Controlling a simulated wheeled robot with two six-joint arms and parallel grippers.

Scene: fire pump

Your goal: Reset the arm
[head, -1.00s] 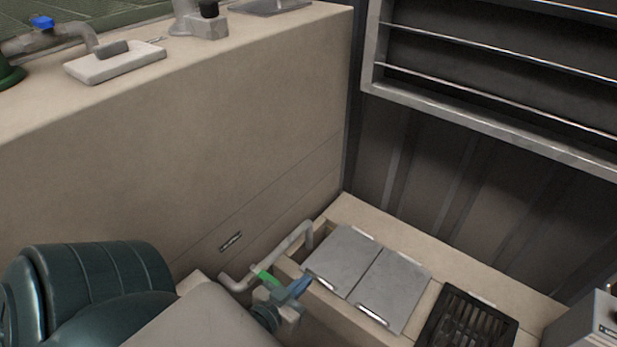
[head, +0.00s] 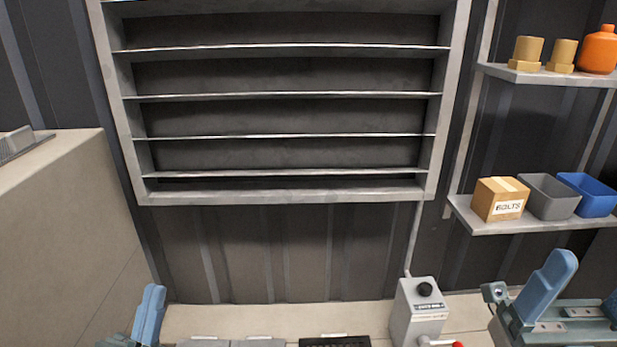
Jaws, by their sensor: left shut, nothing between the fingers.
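My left gripper (head: 151,300) shows at the bottom left, its two blue fingers pointing up and close together, with nothing between them. My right gripper (head: 548,285) is at the bottom right. Neither gripper appears to touch anything.
A beige counter (head: 60,200) stands at the left. A grey control box (head: 418,312) stands between the grippers. Shelves at the right hold a bolts box (head: 499,199), a grey bin (head: 548,196) and a blue bin (head: 588,194).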

